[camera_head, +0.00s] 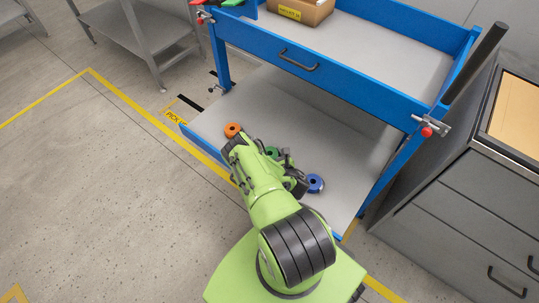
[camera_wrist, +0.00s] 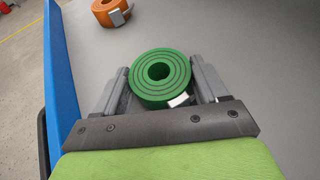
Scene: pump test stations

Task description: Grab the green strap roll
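The green strap roll (camera_wrist: 160,77) lies on the grey lower shelf and sits between the two fingers of my gripper (camera_wrist: 160,82) in the wrist view. The fingers are spread on either side of it, with a small gap visible at the right; contact at the left is hard to tell. The roll has a hole in its middle and a white tag at its lower right. In the head view the green roll (camera_head: 271,151) shows partly beside my arm, which hides the rest and most of my gripper.
An orange roll (camera_head: 232,130) lies to the left of the green one, also in the wrist view (camera_wrist: 110,12). A blue roll (camera_head: 315,183) lies to the right. The shelf (camera_head: 330,130) has a blue frame and an upper tray (camera_head: 385,45) above. A grey cabinet (camera_head: 460,215) stands at right.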

